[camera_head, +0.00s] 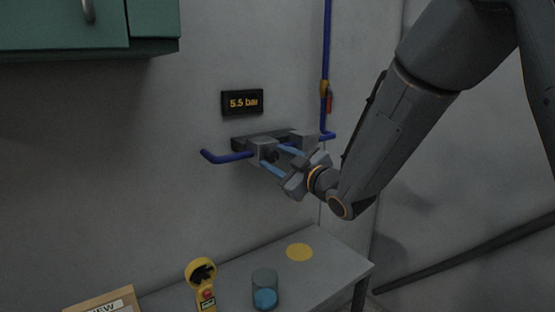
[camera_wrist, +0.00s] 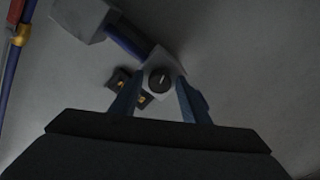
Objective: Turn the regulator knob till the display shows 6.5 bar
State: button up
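The display (camera_head: 242,102) on the wall reads 5.5 bar in the head view. It shows dark and partly covered by a finger in the wrist view (camera_wrist: 119,79). The regulator knob (camera_wrist: 160,80) is a dark round disc with a light pointer line, on the front of a grey block (camera_wrist: 158,62). My gripper (camera_wrist: 160,82) has its two blue fingers apart, one on each side of the knob, with visible gaps between. In the head view my gripper (camera_head: 279,158) reaches the regulator from the right, and its fingers partly hide the knob.
A green cabinet (camera_head: 75,25) hangs upper left.

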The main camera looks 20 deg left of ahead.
jog(key=c, duration=0.9)
jog(key=shift+o, duration=0.2)
jog(key=shift+m+b, duration=0.85)
jog(key=shift+m, duration=1.95)
jog(key=o, duration=1.1)
jog(key=shift+c, duration=0.2)
